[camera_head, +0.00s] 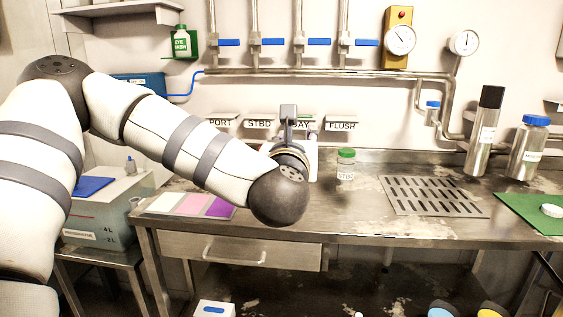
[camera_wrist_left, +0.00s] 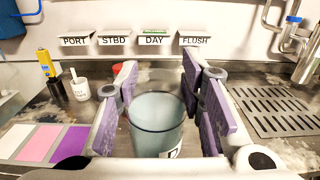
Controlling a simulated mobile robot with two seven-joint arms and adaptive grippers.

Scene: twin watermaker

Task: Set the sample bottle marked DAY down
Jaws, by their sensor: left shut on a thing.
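In the left wrist view, my left gripper (camera_wrist_left: 158,88) is shut on an open-topped, clear bluish sample bottle (camera_wrist_left: 157,125). The purple pads stand on both sides of it. Its label is mostly cut off; the start of a D shows, and no cap is on the bottle. It looks upright over the bench; whether its base touches is hidden. In the head view my left wrist (camera_head: 290,150) hides the bottle. The DAY sign (camera_wrist_left: 153,40) is on the wall shelf behind, with a green lid-like piece (camera_wrist_left: 153,30) above it. My right gripper is not in view.
A green-capped STBD bottle (camera_head: 346,168) stands right of my wrist on the steel bench (camera_head: 350,215). A slotted drain plate (camera_head: 433,195), metal flasks (camera_head: 484,135) and a green mat (camera_head: 530,212) are farther right. Coloured cards (camera_head: 192,205) lie left.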

